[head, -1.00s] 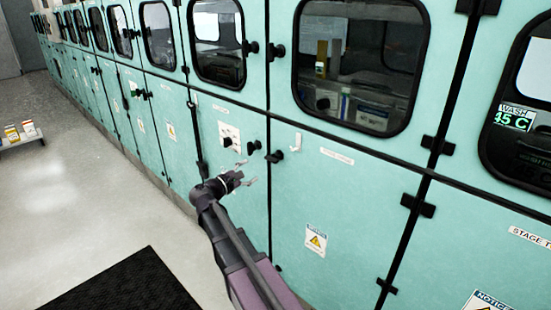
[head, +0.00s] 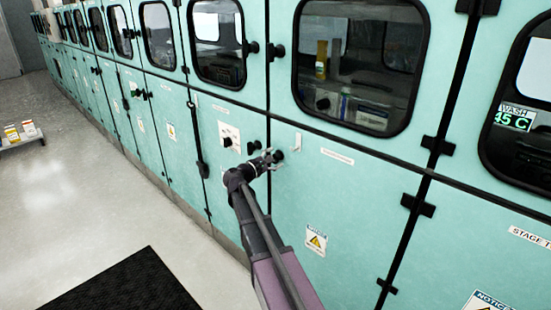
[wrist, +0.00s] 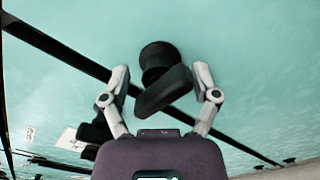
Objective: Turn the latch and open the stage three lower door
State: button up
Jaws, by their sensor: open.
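A black latch (head: 279,155) sits near the upper left corner of a teal lower door (head: 345,205). The label strip (head: 337,156) on this door is too small to read. In the wrist view the latch (wrist: 157,65) shows as a round base with an oblong handle slanting across it. My gripper (head: 272,161) is at the latch. Its two grey fingers (wrist: 160,78) are spread, one on each side of the handle, with gaps visible between fingers and handle. The gripper partly hides the latch in the head view.
A second black latch (head: 253,147) is on the neighbouring panel to the left. Black hinges (head: 418,205) line the door's right edge. Grey floor (head: 100,200) is open at left, with a black mat (head: 125,285).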

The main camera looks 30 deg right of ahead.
jog(key=shift+w+d, duration=0.1)
jog(key=shift+d, duration=0.25)
